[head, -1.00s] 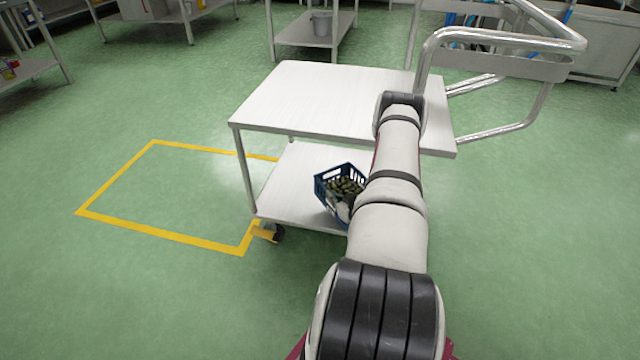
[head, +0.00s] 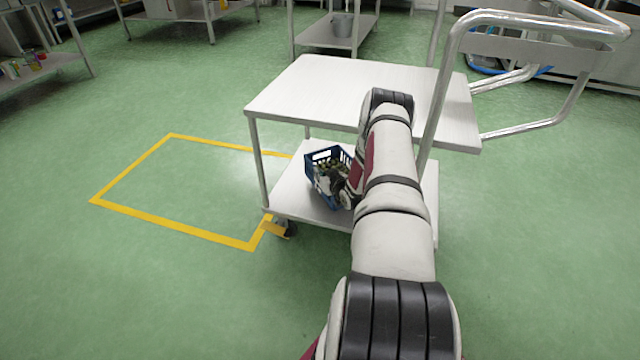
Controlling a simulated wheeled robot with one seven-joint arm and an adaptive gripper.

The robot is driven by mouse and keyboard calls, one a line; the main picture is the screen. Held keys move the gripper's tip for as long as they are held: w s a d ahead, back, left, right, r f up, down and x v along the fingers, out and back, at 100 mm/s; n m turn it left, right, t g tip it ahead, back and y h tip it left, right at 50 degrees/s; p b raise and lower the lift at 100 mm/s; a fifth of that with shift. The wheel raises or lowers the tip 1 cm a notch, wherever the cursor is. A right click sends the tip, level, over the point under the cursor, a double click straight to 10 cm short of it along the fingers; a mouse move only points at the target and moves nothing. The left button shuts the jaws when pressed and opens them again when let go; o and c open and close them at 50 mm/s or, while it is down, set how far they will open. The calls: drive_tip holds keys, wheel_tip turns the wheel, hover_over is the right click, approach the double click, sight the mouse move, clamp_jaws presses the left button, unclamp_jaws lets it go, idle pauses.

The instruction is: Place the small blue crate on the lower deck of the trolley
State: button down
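The small blue crate (head: 312,172), filled with dark green olives, shows at the lower deck (head: 288,197) of the trolley, below the upper deck (head: 300,92). It sits in the left half of the deck, near the front edge, and looks slightly turned. I cannot tell whether its base rests on the deck or is a little above it. My gripper (head: 340,187) is at the crate's right front side, partly in front of it. My arm covers the right part of the lower deck. The fingertips are too small and hidden to tell whether they grip the crate.
A yellow floor marking (head: 180,232) lies left of the trolley on clear green floor. A yellow-marked caster (head: 278,229) is at the trolley's front left corner. The trolley's push handle (head: 560,20) rises at the right. Metal tables stand behind, one with a bucket (head: 342,24).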

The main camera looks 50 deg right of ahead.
sight(321, 193)
drive_tip(key=shift+w+f+b, duration=0.2)
drive_tip(key=shift+f+b, duration=0.8)
drive_tip(key=shift+f, duration=0.65)
drive_tip(key=c, duration=1.8)
unclamp_jaws()
drive_tip(key=shift+s+f, duration=0.1)
drive_tip(key=shift+f, duration=0.15)
drive_tip(key=shift+r, duration=0.1)
drive_tip(key=shift+s+a+r, duration=0.1)
drive_tip(key=shift+s+r, duration=0.1)
drive_tip(key=shift+s, duration=0.05)
drive_tip(key=p+v, duration=0.5)
drive_tip(key=v, duration=0.6)
drive_tip(key=shift+s, duration=0.15)
drive_tip(key=shift+a, duration=0.15)
